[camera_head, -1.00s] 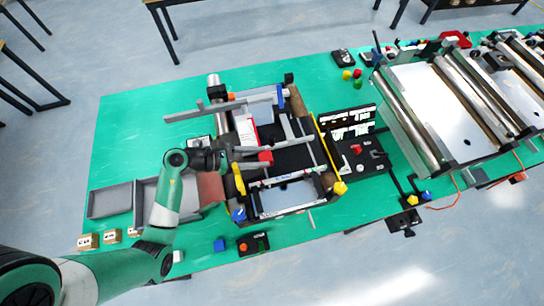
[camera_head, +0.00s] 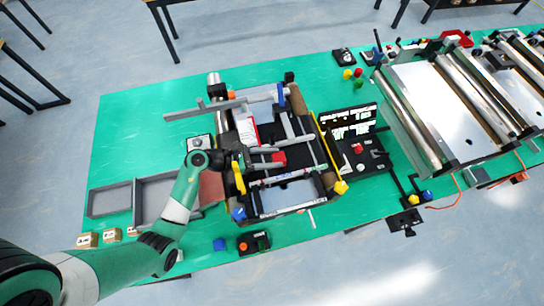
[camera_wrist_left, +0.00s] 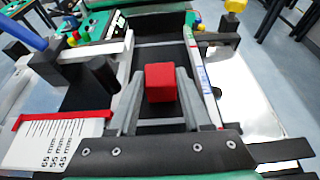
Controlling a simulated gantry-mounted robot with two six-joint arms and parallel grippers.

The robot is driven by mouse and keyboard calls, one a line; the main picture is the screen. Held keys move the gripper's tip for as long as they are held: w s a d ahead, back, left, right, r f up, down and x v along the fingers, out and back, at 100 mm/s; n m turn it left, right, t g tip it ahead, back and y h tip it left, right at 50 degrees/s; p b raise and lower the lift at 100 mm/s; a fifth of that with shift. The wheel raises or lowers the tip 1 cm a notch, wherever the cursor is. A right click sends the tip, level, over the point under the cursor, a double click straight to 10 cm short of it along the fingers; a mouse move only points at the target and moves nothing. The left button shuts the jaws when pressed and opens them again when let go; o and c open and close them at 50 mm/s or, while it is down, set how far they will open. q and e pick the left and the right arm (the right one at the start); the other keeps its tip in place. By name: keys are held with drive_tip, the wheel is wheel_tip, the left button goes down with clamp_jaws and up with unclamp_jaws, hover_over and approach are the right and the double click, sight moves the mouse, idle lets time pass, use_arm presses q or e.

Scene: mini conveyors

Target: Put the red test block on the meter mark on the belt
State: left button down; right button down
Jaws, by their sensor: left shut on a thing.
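The red test block (camera_head: 279,158) is a small plain cube, held over the black belt (camera_head: 305,155) of the small conveyor. My left gripper (camera_head: 276,157) reaches over the conveyor's left side and is shut on the block. In the left wrist view the red block (camera_wrist_left: 161,83) sits between the two grey fingertips, with the dark belt (camera_wrist_left: 160,54) beyond it. I cannot tell whether the block touches the belt. I cannot pick out the meter mark on the belt. My right gripper is not in view.
A white scale card with a red edge (camera_wrist_left: 60,138) lies left of the fingers. A white-and-blue rail (camera_wrist_left: 203,80) runs close on the right. Grey bars (camera_head: 205,108) cross the conveyor. A black control panel (camera_head: 358,160) stands to the right, and grey trays (camera_head: 110,200) to the left.

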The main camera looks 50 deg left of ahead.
use_arm(q)
drive_tip(key=shift+c, duration=1.7)
unclamp_jaws()
drive_tip(key=shift+f, duration=0.1)
drive_tip(key=v, duration=1.2)
drive_tip(key=shift+p, duration=0.4)
